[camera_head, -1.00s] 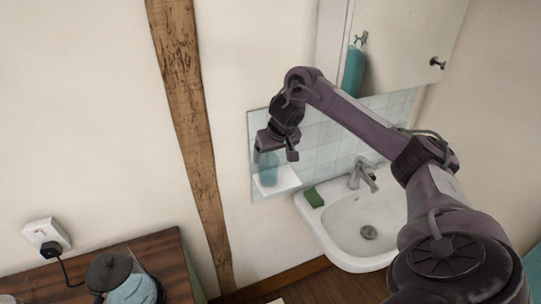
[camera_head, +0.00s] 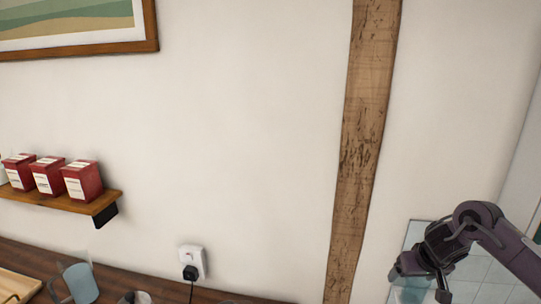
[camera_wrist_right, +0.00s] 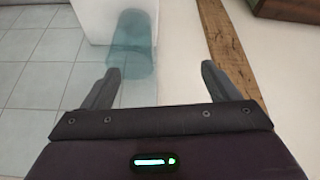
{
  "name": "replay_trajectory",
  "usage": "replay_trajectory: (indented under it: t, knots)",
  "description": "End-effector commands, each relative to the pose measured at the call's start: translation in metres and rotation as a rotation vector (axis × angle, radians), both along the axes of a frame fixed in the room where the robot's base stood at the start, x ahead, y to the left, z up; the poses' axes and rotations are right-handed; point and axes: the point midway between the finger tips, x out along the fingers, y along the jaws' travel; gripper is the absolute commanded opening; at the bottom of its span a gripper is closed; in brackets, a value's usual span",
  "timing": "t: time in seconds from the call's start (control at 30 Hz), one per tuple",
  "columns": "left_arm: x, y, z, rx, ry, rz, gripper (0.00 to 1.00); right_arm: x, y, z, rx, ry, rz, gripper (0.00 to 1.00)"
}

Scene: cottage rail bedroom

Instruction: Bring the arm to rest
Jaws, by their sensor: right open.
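My right gripper (camera_head: 422,283) is at the lower right of the head view, in front of the tiled wall. In the wrist view its two fingers (camera_wrist_right: 163,78) are spread apart with nothing between them. A see-through teal tumbler (camera_wrist_right: 133,45) is just beyond the fingertips, left of the middle, beside a white ledge (camera_wrist_right: 92,18). In the head view the tumbler (camera_head: 411,293) shows partly behind and below the gripper. My left gripper is in neither view.
A timber post (camera_head: 362,150) runs down the wall left of my arm. A wooden shelf (camera_head: 60,200) holds red boxes (camera_head: 82,181). Below are a plugged socket (camera_head: 192,262) and a dark wooden top (camera_head: 130,282) with a blue mug (camera_head: 80,284). Open wall lies between shelf and post.

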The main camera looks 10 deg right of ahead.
Motion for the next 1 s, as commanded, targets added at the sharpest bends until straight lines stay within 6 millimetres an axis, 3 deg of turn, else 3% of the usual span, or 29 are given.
replay_trajectory:
  t: [0.03, 0.17, 0.2, 0.3, 0.43, 0.5, 0.6, 1.0]
  knots:
    - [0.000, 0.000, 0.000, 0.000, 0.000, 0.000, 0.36, 0.003, 0.030, -0.018, -0.010, -0.013, 0.087, 0.82]
    - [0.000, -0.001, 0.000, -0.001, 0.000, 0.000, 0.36, 0.005, 0.118, -0.054, -0.044, -0.102, 0.317, 0.82]
    - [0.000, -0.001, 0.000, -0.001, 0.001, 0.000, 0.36, 0.001, 0.147, -0.062, -0.052, -0.138, 0.381, 0.82]
    - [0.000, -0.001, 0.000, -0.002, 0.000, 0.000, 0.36, -0.016, 0.207, -0.073, -0.066, -0.216, 0.487, 0.82]
    - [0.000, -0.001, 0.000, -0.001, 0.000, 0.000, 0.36, -0.050, 0.258, -0.075, -0.076, -0.273, 0.532, 0.82]
    - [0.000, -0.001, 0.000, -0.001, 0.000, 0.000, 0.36, -0.071, 0.271, -0.074, -0.080, -0.272, 0.521, 0.82]
    - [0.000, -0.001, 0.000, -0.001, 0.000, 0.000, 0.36, -0.103, 0.273, -0.072, -0.084, -0.234, 0.482, 0.82]
    - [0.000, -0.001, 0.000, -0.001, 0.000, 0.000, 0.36, -0.197, 0.239, -0.077, -0.047, 0.002, 0.366, 0.82]
